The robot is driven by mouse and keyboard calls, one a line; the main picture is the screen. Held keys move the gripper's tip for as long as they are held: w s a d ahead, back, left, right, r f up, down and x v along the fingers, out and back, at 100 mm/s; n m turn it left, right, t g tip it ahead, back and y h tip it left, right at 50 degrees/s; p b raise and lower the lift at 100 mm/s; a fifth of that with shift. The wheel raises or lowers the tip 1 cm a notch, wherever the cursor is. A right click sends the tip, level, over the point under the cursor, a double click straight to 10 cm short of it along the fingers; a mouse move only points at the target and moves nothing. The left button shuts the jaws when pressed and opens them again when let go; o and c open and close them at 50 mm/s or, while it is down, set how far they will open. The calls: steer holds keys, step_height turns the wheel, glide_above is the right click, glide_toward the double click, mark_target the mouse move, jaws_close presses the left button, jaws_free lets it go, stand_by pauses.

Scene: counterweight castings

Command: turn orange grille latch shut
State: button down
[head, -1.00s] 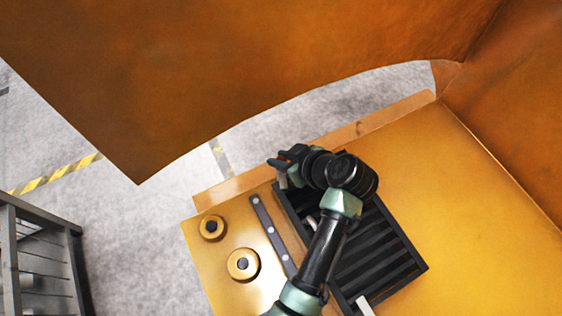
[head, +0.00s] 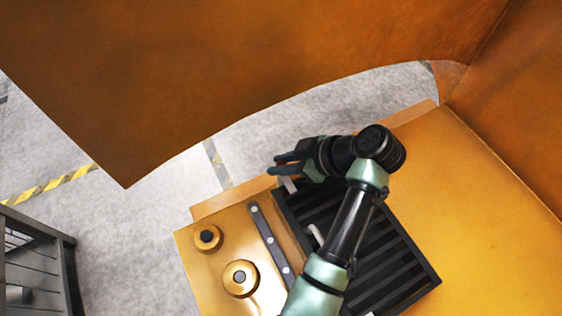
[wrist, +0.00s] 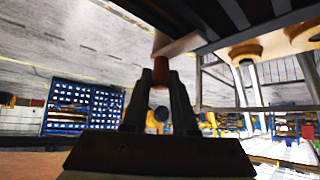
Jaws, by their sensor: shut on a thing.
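The black slatted grille (head: 385,262) lies in the yellow-orange top of the casting. In the wrist view a short reddish-brown piece (wrist: 160,71), seemingly the latch's grip, hangs from a pale bar (wrist: 180,43) under the dark grille edge. My gripper (head: 274,164) is at the grille's upper-left corner, fingers pointing left. In the wrist view my gripper (wrist: 158,85) has its two fingers on either side of the reddish-brown piece, shut on it. In the head view, part of a pale lever (head: 290,185) shows just below the fingers; the grip itself is hidden there.
A large orange wall (head: 250,80) overhangs the top of the head view. Two round bosses (head: 240,278) and a dark riveted strip (head: 270,240) lie left of the grille. A grey railed structure (head: 40,265) stands lower left. Open concrete floor lies between.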

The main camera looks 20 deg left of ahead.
steer(key=shift+f, duration=0.1)
steer(key=c, duration=0.7)
jaws_free()
steer(key=p+v, duration=0.2)
steer(key=v, duration=1.1)
